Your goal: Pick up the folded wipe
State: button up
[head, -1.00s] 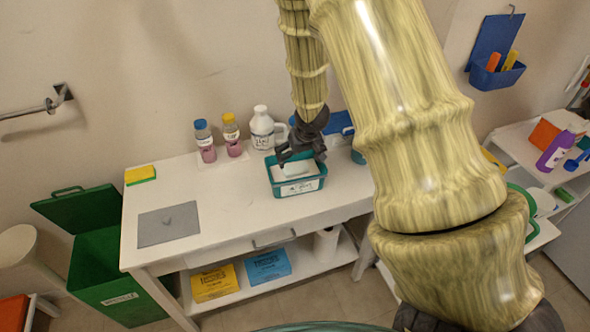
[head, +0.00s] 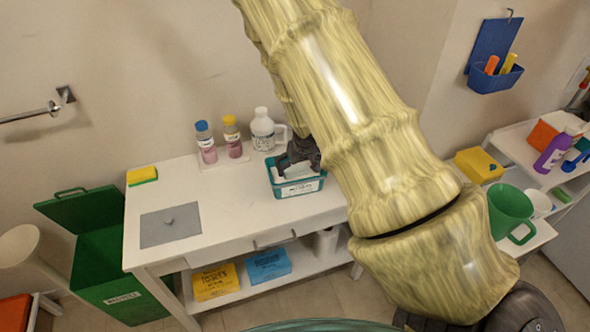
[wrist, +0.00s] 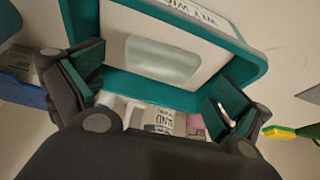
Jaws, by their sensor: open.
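The pale folded wipe (wrist: 162,60) lies in the teal tub (wrist: 262,62), which has a white label. In the wrist view it shows as a rounded pale patch on the tub's white inside. In the head view the tub (head: 318,184) stands on the white table, and my gripper covers part of its opening. My gripper (head: 299,165) is over the tub, and it also shows in the wrist view (wrist: 158,92). Its fingers are spread apart with nothing between them. The exact gap between fingertips and wipe cannot be told.
Behind the tub stand a white jug (head: 262,130) and two pink bottles, one blue-capped (head: 206,145), one yellow-capped (head: 232,140). A grey mat (head: 170,232) and a sponge (head: 142,176) lie left on the table (head: 225,205). A green bin (head: 105,270) stands beside it.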

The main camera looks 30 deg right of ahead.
jog(key=shift+p+x, duration=0.3)
jog(key=shift+x, duration=0.95)
jog(key=c, duration=0.8)
jog(key=shift+r, duration=0.1)
jog(key=shift+r+b, duration=0.7)
jog(key=shift+r, duration=0.95)
jog(key=s+a+b, duration=0.1)
jog(key=s+b, duration=0.1)
jog(key=s, duration=0.3)
jog(key=s+a+r+b, duration=0.1)
jog(key=s+b, duration=0.1)
jog(key=s, duration=0.3)
jog(key=s+a+b, duration=0.1)
jog(key=s, duration=0.4)
jog(key=shift+s+r+b, duration=0.3)
jog(key=shift+s+b, duration=0.05)
jog(key=shift+b, duration=0.05)
